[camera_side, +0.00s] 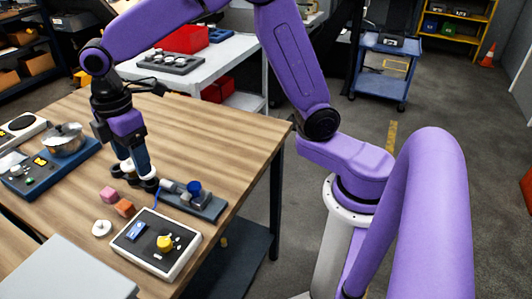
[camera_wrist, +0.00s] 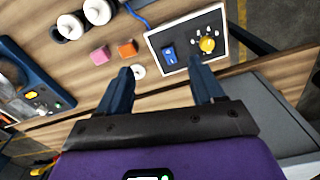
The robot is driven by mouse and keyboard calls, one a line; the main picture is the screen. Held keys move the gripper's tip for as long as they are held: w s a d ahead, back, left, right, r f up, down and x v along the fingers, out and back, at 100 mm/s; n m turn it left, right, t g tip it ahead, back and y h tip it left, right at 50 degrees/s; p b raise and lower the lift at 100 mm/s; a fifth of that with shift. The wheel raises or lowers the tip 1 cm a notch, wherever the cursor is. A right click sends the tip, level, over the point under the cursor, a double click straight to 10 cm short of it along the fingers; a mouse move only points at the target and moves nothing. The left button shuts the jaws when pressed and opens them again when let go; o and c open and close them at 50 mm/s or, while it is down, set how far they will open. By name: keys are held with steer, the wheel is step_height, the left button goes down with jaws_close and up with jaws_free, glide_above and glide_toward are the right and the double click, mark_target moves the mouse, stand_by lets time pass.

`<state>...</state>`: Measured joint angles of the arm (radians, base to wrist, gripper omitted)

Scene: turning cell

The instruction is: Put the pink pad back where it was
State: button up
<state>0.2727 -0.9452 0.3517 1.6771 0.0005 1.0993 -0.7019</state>
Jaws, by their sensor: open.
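The pink pad (camera_side: 109,194) is a small pink block lying on the wooden table, beside an orange block (camera_side: 125,208). In the wrist view the pink pad (camera_wrist: 100,53) lies past the left fingertip, with the orange block (camera_wrist: 127,48) to its right. My gripper (camera_side: 142,170) is above the table, behind and to the right of the pink pad in the side view. In the wrist view my gripper (camera_wrist: 160,66) has its fingers wide apart with nothing held between them. It does not touch the pink pad.
A white disc (camera_side: 101,228) lies near the blocks. A white-framed panel (camera_side: 188,258) with a blue switch and yellow knob stands in front. A blue-based device (camera_side: 212,207) is to the right. White knobs (camera_wrist: 97,10) stand nearby.

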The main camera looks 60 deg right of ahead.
steer(key=s+d+f+m, duration=0.1)
steer(key=s+d, duration=0.6)
steer(key=s, duration=0.6)
steer(key=s+d+f+m, duration=0.1)
steer(key=s+d+m, duration=0.1)
steer(key=s+d, duration=0.5)
steer(key=s, duration=0.6)
steer(key=shift+s+d, duration=0.2)
steer(key=shift+d, duration=0.2)
